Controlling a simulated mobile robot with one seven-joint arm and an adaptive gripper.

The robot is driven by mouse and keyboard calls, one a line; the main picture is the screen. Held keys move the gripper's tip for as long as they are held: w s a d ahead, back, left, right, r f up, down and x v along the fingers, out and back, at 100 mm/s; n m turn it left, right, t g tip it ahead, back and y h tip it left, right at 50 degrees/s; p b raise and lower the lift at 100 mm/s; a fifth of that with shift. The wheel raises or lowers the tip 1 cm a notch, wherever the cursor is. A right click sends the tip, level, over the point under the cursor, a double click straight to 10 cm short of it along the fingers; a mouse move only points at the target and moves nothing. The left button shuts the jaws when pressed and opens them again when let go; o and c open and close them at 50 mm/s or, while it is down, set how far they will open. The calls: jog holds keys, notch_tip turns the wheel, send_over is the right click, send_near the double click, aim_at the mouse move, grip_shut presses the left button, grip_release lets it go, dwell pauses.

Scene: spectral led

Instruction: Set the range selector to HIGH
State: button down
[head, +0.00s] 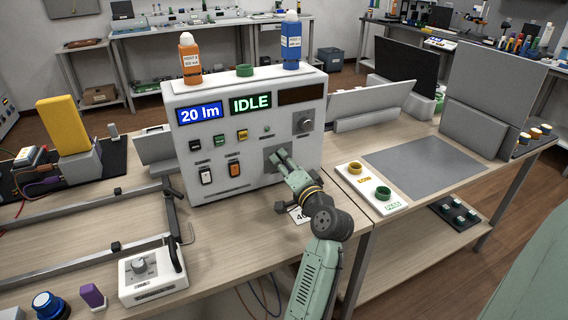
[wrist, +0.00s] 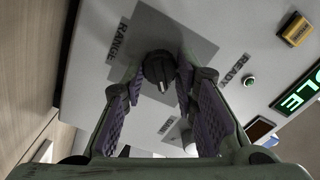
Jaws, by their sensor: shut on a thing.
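The range selector is a black round knob (wrist: 159,68) on a grey plate marked RANGE, on the front of the white instrument box (head: 245,189). My gripper (head: 280,160) reaches to the lower right of that front panel and hides the knob in the head view. In the wrist view my gripper (wrist: 160,78) has its purple-padded fingers on both sides of the knob, shut on it. A light pointer mark shows on the knob's lower edge. The HIGH label cannot be read in either view.
The box's displays read "20 lm" (head: 200,113) and "IDLE" (head: 250,104). Another knob (head: 305,121) sits above my gripper. An orange bottle (head: 190,58) and a blue bottle (head: 291,41) stand on top. A white tray (head: 371,187) with rings lies to the right.

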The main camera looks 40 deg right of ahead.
jog(key=c, duration=1.3)
grip_release()
jog(key=v, duration=1.2)
